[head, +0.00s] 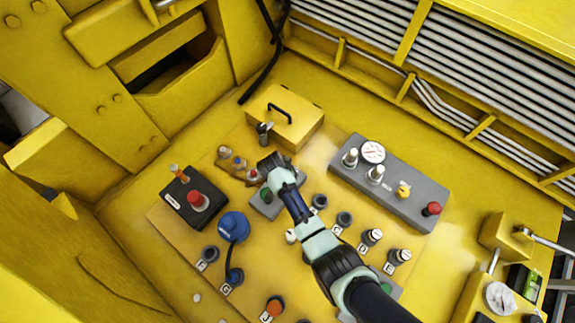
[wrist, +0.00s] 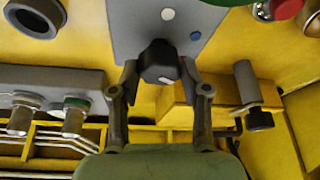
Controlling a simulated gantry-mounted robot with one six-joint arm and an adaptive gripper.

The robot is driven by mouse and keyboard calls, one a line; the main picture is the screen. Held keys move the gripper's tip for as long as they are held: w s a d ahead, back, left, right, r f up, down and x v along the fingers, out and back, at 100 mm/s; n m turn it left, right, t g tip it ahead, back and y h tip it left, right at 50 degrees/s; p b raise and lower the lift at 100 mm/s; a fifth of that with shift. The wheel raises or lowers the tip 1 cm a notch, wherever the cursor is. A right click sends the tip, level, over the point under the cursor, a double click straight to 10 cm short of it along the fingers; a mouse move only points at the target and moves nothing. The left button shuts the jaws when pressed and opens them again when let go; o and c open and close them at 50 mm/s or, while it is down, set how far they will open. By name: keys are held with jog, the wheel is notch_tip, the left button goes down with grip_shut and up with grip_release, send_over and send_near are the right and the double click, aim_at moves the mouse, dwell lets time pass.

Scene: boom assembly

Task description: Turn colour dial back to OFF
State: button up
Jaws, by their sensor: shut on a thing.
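The colour dial (wrist: 158,60) is a black knob on a grey plate (wrist: 125,28) in the wrist view. A white dot and a blue dot show on the plate beyond it. A small pale mark shows on the knob's near edge; I cannot read any OFF label. My gripper (wrist: 159,80) is shut on the dial, one finger on each side. In the head view my gripper (head: 270,163) reaches the far end of the grey plate (head: 262,208), by a green button (head: 267,196). There my gripper hides the dial.
A black box with a red button (head: 197,200) and a blue capped connector (head: 233,226) stand to the left. A grey panel with a gauge (head: 373,152) is at right. A yellow box with a black handle (head: 284,116) stands behind. Several sockets lie nearby.

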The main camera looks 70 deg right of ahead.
jog(key=m+b, duration=0.1)
jog(key=m, duration=0.1)
jog(key=m+g+b, duration=0.1)
jog(key=m+b, duration=0.1)
jog(key=m+g+y+b, duration=0.1)
jog(key=m, duration=0.1)
jog(key=shift+w+f, duration=0.15)
jog(key=shift+f, duration=0.1)
jog(key=m+b, duration=0.2)
jog(key=m+g+y+b, duration=0.1)
jog(key=m+b, duration=0.1)
jog(key=m, duration=0.1)
jog(key=shift+d+r+y, duration=0.1)
jog(key=shift+y, duration=0.2)
jog(key=shift+m+g, duration=0.3)
jog(key=shift+m, duration=0.1)
jog(key=shift+r, duration=0.1)
jog(key=o, duration=1.1)
jog(key=shift+o, duration=0.2)
jog(key=shift+w+r, duration=0.1)
jog(key=shift+r, duration=0.05)
jog(key=v, duration=0.7)
